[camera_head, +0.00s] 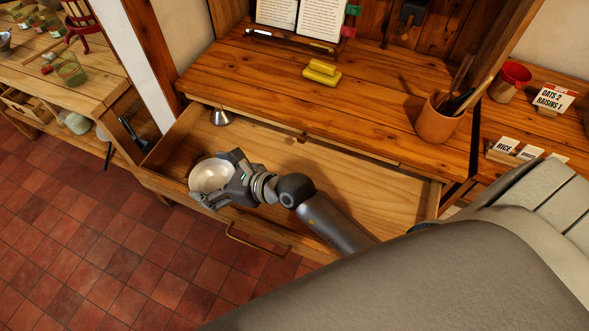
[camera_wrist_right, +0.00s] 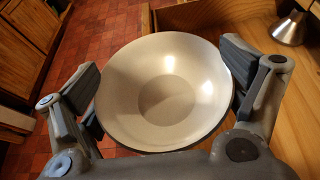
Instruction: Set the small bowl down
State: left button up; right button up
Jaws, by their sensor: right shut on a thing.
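The small bowl (camera_head: 207,174) is white and round, with its open side up. My right gripper (camera_head: 230,183) is shut on it from the right in the head view. The bowl is over the front left part of the open wooden drawer (camera_head: 345,185), by its front wall. I cannot tell whether it touches the drawer. In the right wrist view the bowl (camera_wrist_right: 165,90) sits between the two fingers and looks empty. My left gripper is not in view.
A small metal cone-shaped thing (camera_head: 221,116) stands in the drawer's back left. The drawer floor's middle is bare. A tiled floor (camera_head: 90,240) lies in front.

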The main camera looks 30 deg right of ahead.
jog(key=shift+w+a+r, duration=0.15)
jog(key=shift+w+a, duration=0.05)
jog(key=shift+a, duration=0.9)
jog(key=shift+d, duration=0.25)
jog(key=d+f+b, duration=0.1)
jog(key=d+f, duration=0.2)
jog(key=d, duration=0.1)
jog(key=w+d+f+b, duration=0.1)
jog(key=d+f, duration=0.2)
jog(key=d, duration=0.1)
jog(key=w+d+f+b, duration=0.1)
jog(key=d+f, duration=0.2)
jog(key=d, duration=0.1)
jog(key=shift+d, duration=0.1)
jog(key=f+b, duration=0.1)
jog(key=d+f+b, duration=0.1)
jog(key=f, duration=0.1)
jog(key=shift+w+f, duration=0.1)
jog(key=shift+f, duration=0.45)
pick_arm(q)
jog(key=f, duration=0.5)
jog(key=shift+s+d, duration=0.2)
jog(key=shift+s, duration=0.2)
pick_arm(e)
jog(key=shift+r, duration=0.1)
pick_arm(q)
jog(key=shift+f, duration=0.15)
